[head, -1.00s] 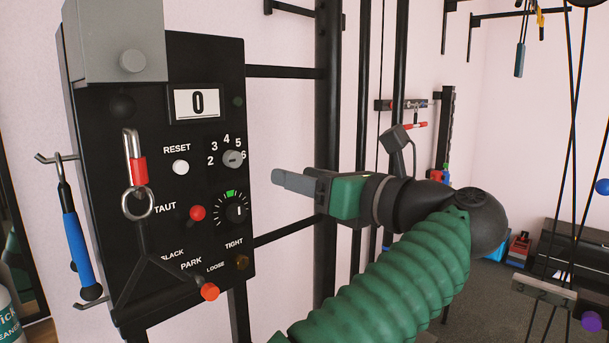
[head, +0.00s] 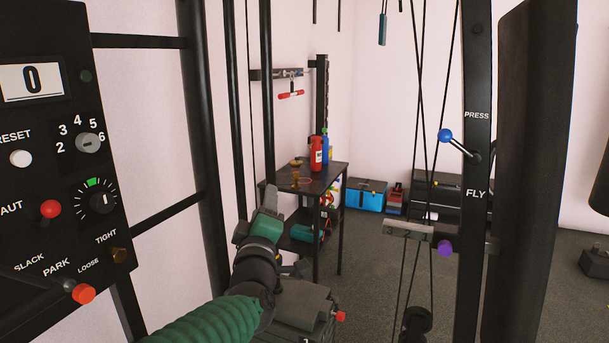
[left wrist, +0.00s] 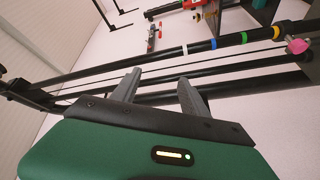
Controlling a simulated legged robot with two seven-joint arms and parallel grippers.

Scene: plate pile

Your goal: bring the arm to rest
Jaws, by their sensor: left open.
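My left arm (head: 205,325), in a ribbed green sleeve, comes in from the bottom of the head view. My left gripper (head: 256,214) points away from me, in front of the dark rack uprights. In the left wrist view the two grey fingers of the gripper (left wrist: 158,80) stand apart with nothing between them. Black bars cross behind the fingers there. My right gripper is not in view.
A black control panel (head: 60,170) with a display reading 0 stands at the left. A small table (head: 325,175) holds red and blue bottles. A blue box (head: 366,195) sits on the floor behind. A post (head: 475,150) marked PRESS and FLY stands at the right.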

